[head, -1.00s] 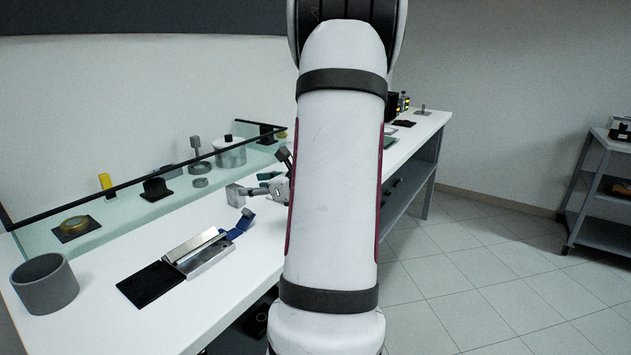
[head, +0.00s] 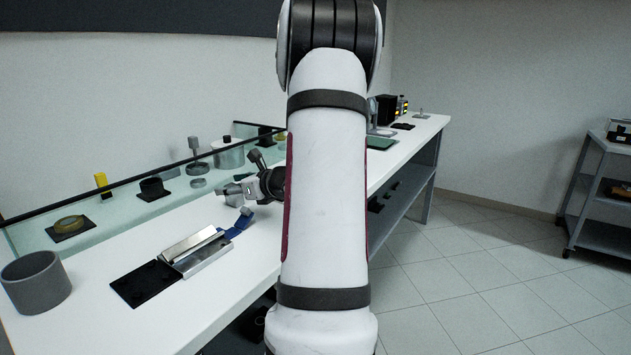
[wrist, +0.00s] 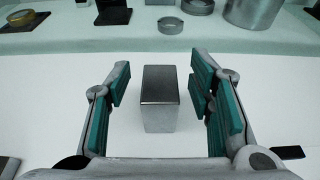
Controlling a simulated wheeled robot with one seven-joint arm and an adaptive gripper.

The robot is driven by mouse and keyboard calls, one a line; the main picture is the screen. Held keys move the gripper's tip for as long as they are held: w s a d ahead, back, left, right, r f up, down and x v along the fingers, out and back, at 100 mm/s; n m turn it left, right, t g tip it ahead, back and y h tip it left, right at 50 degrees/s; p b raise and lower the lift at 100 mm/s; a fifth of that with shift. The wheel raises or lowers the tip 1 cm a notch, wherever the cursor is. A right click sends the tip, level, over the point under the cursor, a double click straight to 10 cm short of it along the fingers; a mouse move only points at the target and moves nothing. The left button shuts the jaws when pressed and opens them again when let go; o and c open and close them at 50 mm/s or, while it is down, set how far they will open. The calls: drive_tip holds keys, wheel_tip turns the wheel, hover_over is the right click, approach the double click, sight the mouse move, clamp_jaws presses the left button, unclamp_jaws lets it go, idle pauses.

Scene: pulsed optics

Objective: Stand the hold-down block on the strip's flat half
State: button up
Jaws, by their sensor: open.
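The hold-down block, a grey metal block (wrist: 159,108), stands upright on the white bench between my gripper's fingers in the wrist view. My gripper (wrist: 158,98) is open, with a green-padded finger on each side of the block and a clear gap on both sides. In the head view my gripper (head: 240,188) is low over the bench, partly hidden by my arm. A silver metal piece (head: 205,252) lies on the bench in front of it, with a blue piece (head: 240,222) at its right end. I cannot clearly make out the strip's flat half.
A black plate (head: 145,284) adjoins the silver piece. A grey cup (head: 36,282) stands at the bench's left end. Bare bench lies around the block.

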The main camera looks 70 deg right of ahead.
clamp_jaws()
drive_tip(key=shift+r, duration=0.1)
drive_tip(key=shift+r+p, duration=2.2)
drive_tip(key=shift+r, duration=0.85)
drive_tip(key=shift+s, duration=0.1)
